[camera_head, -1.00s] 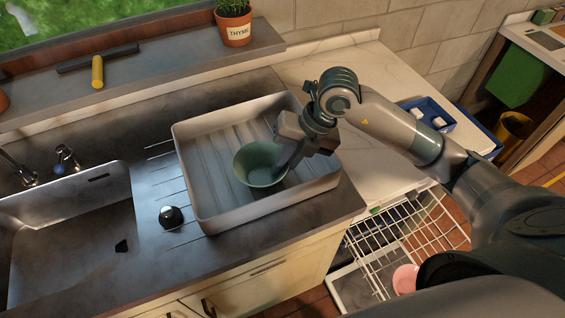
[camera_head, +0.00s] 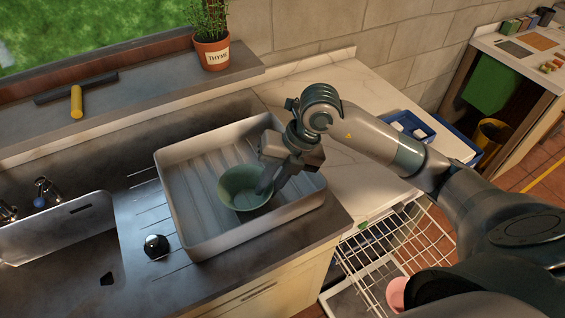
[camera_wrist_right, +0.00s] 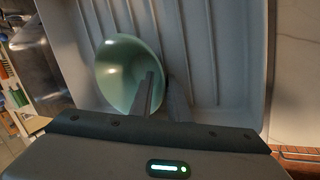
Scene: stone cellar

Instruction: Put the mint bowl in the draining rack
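The mint bowl (camera_head: 236,186) is inside the pale draining rack (camera_head: 222,246), right of its middle, with its opening up. I cannot tell whether its base touches the rack floor. My right gripper (camera_head: 269,184) is at the bowl's right side. In the right wrist view, the bowl (camera_wrist_right: 118,72) has one finger inside it and one outside, and the gripper (camera_wrist_right: 164,92) is shut on the rim. The ribbed rack floor (camera_wrist_right: 205,50) lies beyond. My left gripper is not in view.
The sink (camera_head: 60,240) is left of the rack, with a black knob (camera_head: 156,246) between. A thyme pot (camera_head: 212,52) and a yellow-handled squeegee (camera_head: 77,102) are on the sill. Below right is a pulled-out wire dishwasher rack (camera_head: 385,262) with a pink item (camera_head: 397,292).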

